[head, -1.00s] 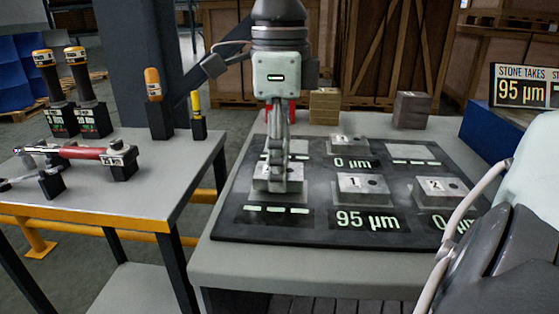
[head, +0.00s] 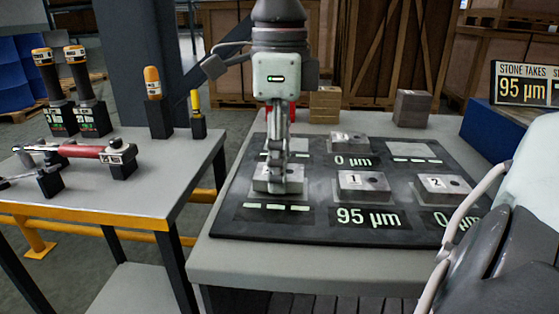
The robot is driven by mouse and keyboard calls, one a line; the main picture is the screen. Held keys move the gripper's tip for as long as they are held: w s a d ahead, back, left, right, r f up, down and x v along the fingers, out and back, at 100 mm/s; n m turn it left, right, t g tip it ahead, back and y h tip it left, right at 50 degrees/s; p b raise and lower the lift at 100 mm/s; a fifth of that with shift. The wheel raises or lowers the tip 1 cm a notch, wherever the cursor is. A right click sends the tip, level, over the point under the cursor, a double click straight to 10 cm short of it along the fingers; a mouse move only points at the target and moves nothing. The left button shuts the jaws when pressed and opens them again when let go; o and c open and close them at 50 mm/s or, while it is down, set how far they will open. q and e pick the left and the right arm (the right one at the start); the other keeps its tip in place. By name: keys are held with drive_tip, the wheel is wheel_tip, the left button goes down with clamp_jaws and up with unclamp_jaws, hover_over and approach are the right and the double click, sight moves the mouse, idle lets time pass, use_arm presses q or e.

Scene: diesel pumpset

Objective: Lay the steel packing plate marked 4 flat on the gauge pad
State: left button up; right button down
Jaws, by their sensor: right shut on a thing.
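My right gripper (head: 278,186) comes down from the top centre and is shut on a grey steel plate (head: 262,187) at the front left of a dark gauge mat (head: 322,222). Its fingers cover part of the plate, and I cannot read a number on it. The plate is at the front-left pad; I cannot tell whether it touches. The display below it (head: 278,207) shows only dashes. Plate 1 (head: 352,192) sits to its right above a 95 µm reading, and plate 2 (head: 440,194) sits further right. My left gripper is not in view.
Another plate (head: 346,142) lies in the back row above 0 µm. A bare pale pad (head: 412,150) is at the back right, with dashes. A side table (head: 150,185) holds tools. A sign (head: 527,83) reads 95 µm.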

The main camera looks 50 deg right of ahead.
drive_tip(key=shift+f, duration=0.4)
drive_tip(key=c, duration=0.8)
unclamp_jaws()
drive_tip(key=shift+o, duration=0.2)
wheel_tip(320, 180, up, 12)
drive_tip(key=shift+r, duration=0.1)
wheel_tip(320, 180, up, 6)
drive_tip(key=p, duration=0.5)
drive_tip(key=shift+p, duration=0.35)
